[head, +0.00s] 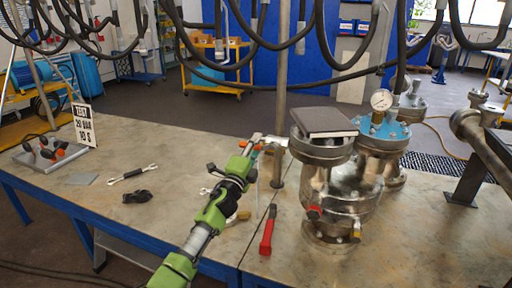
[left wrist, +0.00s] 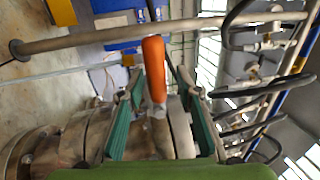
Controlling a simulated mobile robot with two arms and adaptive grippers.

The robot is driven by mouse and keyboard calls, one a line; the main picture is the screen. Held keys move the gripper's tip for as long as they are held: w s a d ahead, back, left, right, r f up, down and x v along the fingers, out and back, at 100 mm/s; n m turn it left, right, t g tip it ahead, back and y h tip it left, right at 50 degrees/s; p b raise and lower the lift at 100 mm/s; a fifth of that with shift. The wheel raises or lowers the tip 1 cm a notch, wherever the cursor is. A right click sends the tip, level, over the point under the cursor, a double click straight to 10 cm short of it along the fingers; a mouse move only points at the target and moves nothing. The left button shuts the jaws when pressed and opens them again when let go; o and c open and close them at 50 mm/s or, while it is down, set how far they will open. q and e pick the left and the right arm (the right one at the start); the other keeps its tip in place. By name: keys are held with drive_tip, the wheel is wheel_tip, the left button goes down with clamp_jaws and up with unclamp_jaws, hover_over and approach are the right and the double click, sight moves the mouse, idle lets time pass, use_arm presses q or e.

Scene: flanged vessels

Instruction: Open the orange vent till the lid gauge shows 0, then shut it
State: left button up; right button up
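The orange vent handle (left wrist: 154,68) stands between the teal finger pads of my left gripper (left wrist: 160,90) in the left wrist view. A gap shows on each side of its metal stem, so the gripper looks open around it. In the head view my left gripper (head: 264,143) is at the left side of the steel vessel (head: 345,195), and the vent is mostly hidden there. The lid gauge (head: 381,100) stands on the blue lid (head: 383,131); its needle is too small to read. My right gripper is not in view.
A dark flat slab (head: 324,121) lies on the near flange. A red-handled tool (head: 267,232), a wrench (head: 133,173) and a sign (head: 84,125) are on the bench (head: 200,150). A vertical post (head: 281,85) stands close beside the gripper. Black hoses (head: 260,40) hang above.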

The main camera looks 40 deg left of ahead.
use_arm(q)
drive_tip(key=v, duration=1.2)
drive_tip(key=shift+f, duration=0.1)
